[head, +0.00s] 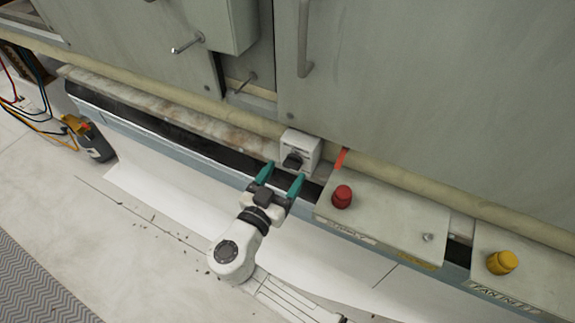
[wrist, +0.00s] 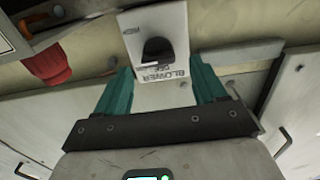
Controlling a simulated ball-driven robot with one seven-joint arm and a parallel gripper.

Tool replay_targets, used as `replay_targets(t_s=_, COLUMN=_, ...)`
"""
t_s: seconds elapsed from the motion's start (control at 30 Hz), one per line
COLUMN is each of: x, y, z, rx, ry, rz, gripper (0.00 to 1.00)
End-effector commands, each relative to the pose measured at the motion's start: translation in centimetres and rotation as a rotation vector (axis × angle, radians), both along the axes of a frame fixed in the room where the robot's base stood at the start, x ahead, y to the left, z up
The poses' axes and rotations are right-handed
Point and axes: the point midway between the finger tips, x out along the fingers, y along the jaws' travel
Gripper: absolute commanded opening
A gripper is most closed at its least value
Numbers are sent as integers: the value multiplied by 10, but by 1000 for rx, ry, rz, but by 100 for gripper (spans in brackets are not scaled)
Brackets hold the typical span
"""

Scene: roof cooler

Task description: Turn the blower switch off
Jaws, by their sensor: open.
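The blower switch is a small white box (head: 302,146) with a black rotary knob (head: 292,162), mounted on the ledge below the large grey cabinet. In the wrist view the box (wrist: 150,22) has "BLOWER" and "OFF" lettering, upside down, beside its black knob (wrist: 158,51). A pale mark shows on the knob's left edge. My gripper (head: 281,178) is open, its two teal fingers just in front of the box with the knob between their lines. In the wrist view the gripper (wrist: 163,82) straddles the lower part of the box. I cannot tell whether the fingers touch anything.
A red knob (head: 342,196) sits on a grey box right of my gripper; it also shows in the wrist view (wrist: 50,66). An orange-red strip (head: 341,158) stands close right of the switch. A yellow knob (head: 502,262) is farther right. Cabinet handles project above.

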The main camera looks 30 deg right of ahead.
Motion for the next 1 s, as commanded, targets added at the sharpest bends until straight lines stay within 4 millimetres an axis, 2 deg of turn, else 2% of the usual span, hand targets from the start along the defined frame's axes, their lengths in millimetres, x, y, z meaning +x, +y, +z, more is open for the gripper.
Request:
replay_targets(t_s=0.1, x=9, y=-13, z=1, rx=0, ry=0, rz=-2, gripper=70)
replay_targets(t_s=0.23, x=15, y=-21, z=0, rx=0, ry=0, rz=-1, gripper=70)
replay_targets(t_s=0.57, x=17, y=-24, z=0, rx=0, ry=0, rz=0, gripper=70)
replay_targets(t_s=1.0, x=17, y=-23, z=0, rx=0, ry=0, rz=0, gripper=30)
